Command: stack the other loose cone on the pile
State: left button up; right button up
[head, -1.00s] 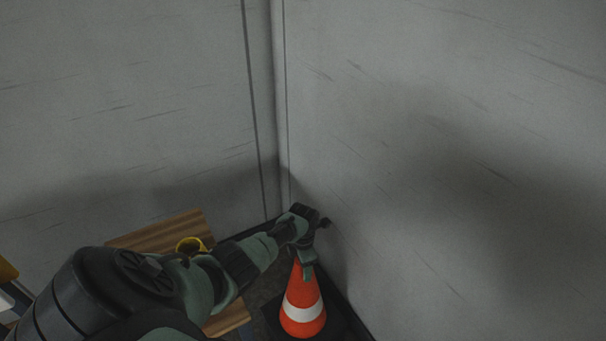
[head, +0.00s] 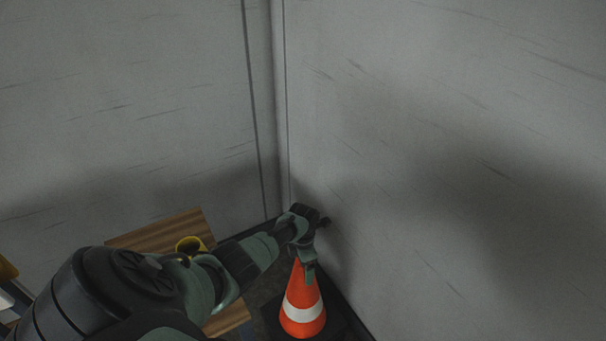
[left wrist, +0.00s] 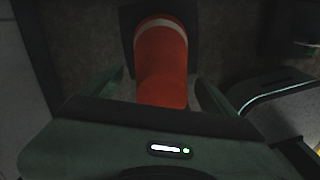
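An orange cone with a white band (head: 303,305) stands upright on a dark square base in the corner by the right wall. My left gripper (head: 306,264) is at the cone's top, reaching down over it. In the left wrist view the cone (left wrist: 162,65) lies between the two fingers of the gripper (left wrist: 158,92), which are spread apart with gaps on both sides. The gripper hides part of the cone's tip in the head view. I cannot see a pile or a second cone. My right gripper is not in view.
A wooden surface (head: 165,229) with a yellow object (head: 188,244) on it lies left of the cone, partly behind my left arm. Grey walls (head: 440,150) meet close behind the cone. The floor around it is narrow and dark.

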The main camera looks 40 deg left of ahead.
pick_arm(q)
jog(key=shift+s+f, duration=0.2)
notch_tip(320, 180, up, 8)
jog(key=p, duration=0.3)
jog(key=shift+w, duration=0.1)
dwell(0.4)
